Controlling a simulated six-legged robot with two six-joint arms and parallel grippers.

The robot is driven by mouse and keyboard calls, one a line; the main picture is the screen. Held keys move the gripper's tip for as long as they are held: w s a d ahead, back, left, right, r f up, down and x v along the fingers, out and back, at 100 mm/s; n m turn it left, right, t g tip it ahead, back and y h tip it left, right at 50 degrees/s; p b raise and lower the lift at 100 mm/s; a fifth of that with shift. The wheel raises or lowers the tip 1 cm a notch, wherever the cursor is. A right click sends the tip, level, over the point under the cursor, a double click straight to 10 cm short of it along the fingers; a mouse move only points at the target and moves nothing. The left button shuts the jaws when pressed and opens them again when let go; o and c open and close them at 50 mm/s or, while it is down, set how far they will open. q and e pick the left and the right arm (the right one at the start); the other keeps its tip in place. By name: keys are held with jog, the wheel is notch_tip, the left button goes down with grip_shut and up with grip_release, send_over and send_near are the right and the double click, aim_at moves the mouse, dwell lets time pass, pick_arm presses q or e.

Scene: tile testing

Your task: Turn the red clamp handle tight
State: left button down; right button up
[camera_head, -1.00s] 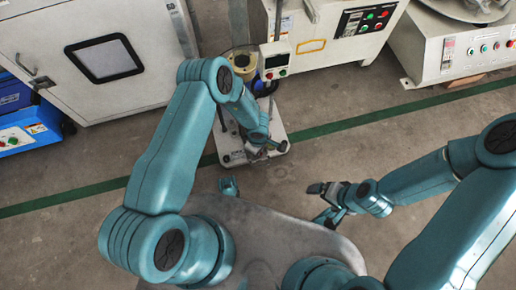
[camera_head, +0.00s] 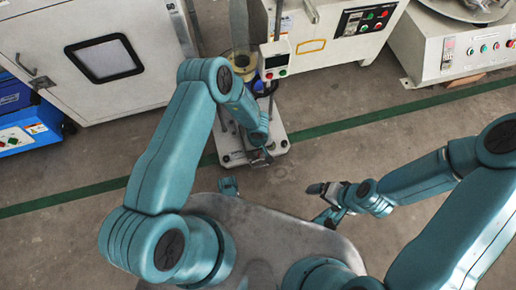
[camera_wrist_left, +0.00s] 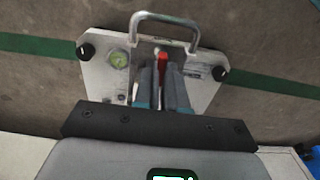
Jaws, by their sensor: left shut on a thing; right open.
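The red clamp handle (camera_wrist_left: 163,63) shows in the left wrist view as a narrow red strip between the fingers of my left gripper (camera_wrist_left: 161,82). The gripper is shut on it, and the fingers hide much of the handle. In the head view my left gripper (camera_head: 259,155) is at the front of the tester's pale base plate (camera_head: 281,138), and the red handle cannot be made out there. My right gripper (camera_head: 325,204) is open and empty, apart from the tester, to the lower right of it.
A metal loop handle (camera_wrist_left: 164,17), a round gauge (camera_wrist_left: 118,59) and black corner knobs (camera_wrist_left: 86,50) are close around my left gripper. A white cabinet (camera_head: 40,55) and control-panel machines (camera_head: 350,30) stand behind. Floor to the right is clear.

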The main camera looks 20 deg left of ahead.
pick_arm(q)
jog(key=c, duration=1.4)
grip_release()
jog(key=shift+c, duration=0.2)
jog(key=shift+r, duration=0.1)
notch_tip(320, 180, up, 7)
jog(key=p, duration=0.6)
